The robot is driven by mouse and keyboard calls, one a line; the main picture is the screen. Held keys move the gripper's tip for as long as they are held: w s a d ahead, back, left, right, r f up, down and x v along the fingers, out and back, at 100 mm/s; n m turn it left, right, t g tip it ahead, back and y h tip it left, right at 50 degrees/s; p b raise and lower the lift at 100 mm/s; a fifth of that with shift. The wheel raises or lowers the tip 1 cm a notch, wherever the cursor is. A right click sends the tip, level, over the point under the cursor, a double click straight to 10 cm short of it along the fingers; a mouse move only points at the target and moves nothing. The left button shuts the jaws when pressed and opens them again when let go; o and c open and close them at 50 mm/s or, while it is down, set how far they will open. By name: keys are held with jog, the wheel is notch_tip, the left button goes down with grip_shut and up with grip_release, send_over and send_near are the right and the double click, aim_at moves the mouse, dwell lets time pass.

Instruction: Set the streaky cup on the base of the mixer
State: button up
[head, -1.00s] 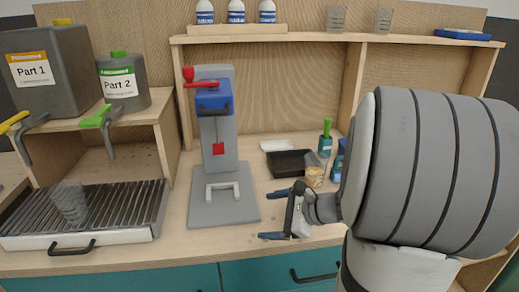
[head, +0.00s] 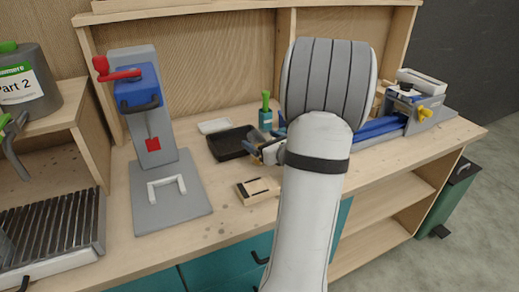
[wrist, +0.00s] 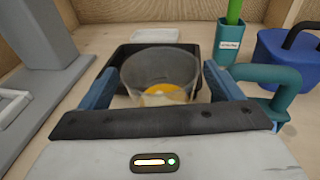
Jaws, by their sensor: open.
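The streaky cup (wrist: 160,72) is clear, with a yellow-orange patch low inside. In the wrist view it stands upright between the two blue fingers of my gripper (wrist: 160,88), in front of a black tray. In the head view my gripper (head: 266,140) is at the tray's right side, and my arm hides the cup. The fingers are open, one on each side of the cup; I cannot tell whether they touch it. The mixer (head: 138,98) has a blue head and red handle. Its flat grey base (head: 148,215) carries a white bracket and stands left of my gripper.
The black tray (head: 228,146) and a white dish lie behind my gripper. A green-handled teal holder (head: 266,118) stands close by on the right. A small wooden box (head: 257,190) lies near the bench front. Bench space between mixer and box is clear.

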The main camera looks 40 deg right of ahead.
jog(key=shift+w+d+f, duration=0.1)
jog(key=shift+w+f, duration=0.05)
jog(key=shift+w, duration=0.7)
jog(key=shift+c, duration=0.3)
jog(key=c, duration=0.8)
